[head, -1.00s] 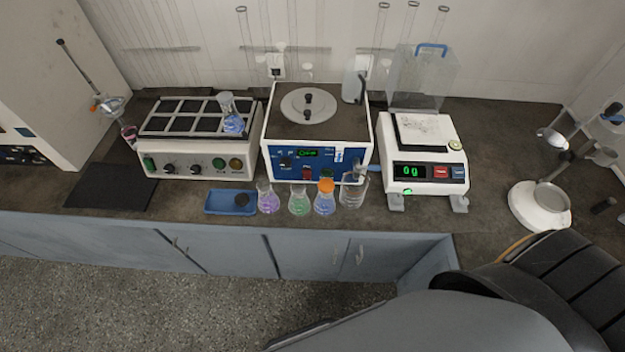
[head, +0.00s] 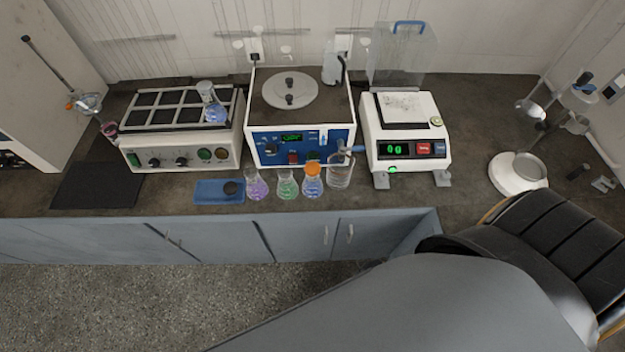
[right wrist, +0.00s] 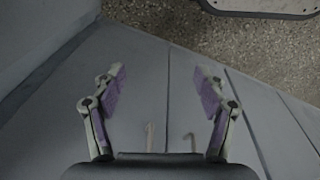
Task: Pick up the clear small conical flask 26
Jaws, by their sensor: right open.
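A small flask with clear contents (head: 339,172) stands at the right end of a row of flasks near the counter's front edge; no number can be read on it. It stands in front of the blue-fronted device. My right gripper (right wrist: 160,90) is open and empty in the right wrist view, with cabinet fronts and floor beyond it. No flask shows in that view. In the head view my right arm fills the lower right, and its fingers are not visible. My left gripper is not in view.
Beside it stand an orange-capped blue flask (head: 312,182), a green flask (head: 287,186) and a purple flask (head: 256,186). A blue tray (head: 212,192) lies left of them. A balance (head: 405,148) stands close on the right, and a shaker-like device (head: 303,145) behind.

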